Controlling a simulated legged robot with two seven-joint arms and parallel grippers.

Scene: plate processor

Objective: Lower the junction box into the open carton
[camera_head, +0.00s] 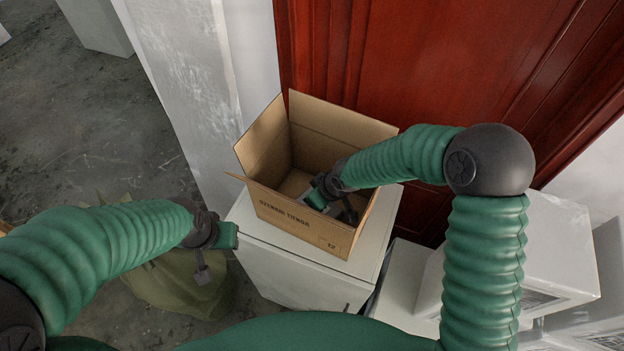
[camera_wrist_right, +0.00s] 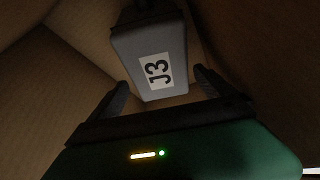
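The open carton (camera_head: 300,222) is brown cardboard with raised flaps and stands on a white cabinet. My right arm reaches into it from the right, and the right gripper (camera_head: 332,205) is inside, partly hidden by the front wall. In the right wrist view, a grey junction box (camera_wrist_right: 150,48) labelled J3 is inside the carton, just beyond and between the fingers of the right gripper (camera_wrist_right: 162,88). The fingers are apart, with narrow gaps beside the box. Whether it rests on the floor is unclear. My left gripper (camera_head: 215,255) is outside, left of the carton; its finger opening is unclear.
The white cabinet top (camera_head: 375,235) has a little bare room around the carton. White boxes (camera_head: 535,250) stand at the right. A red door (camera_head: 440,60) and a pale wall (camera_head: 185,70) are close behind. An olive sack (camera_head: 175,290) lies below my left arm.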

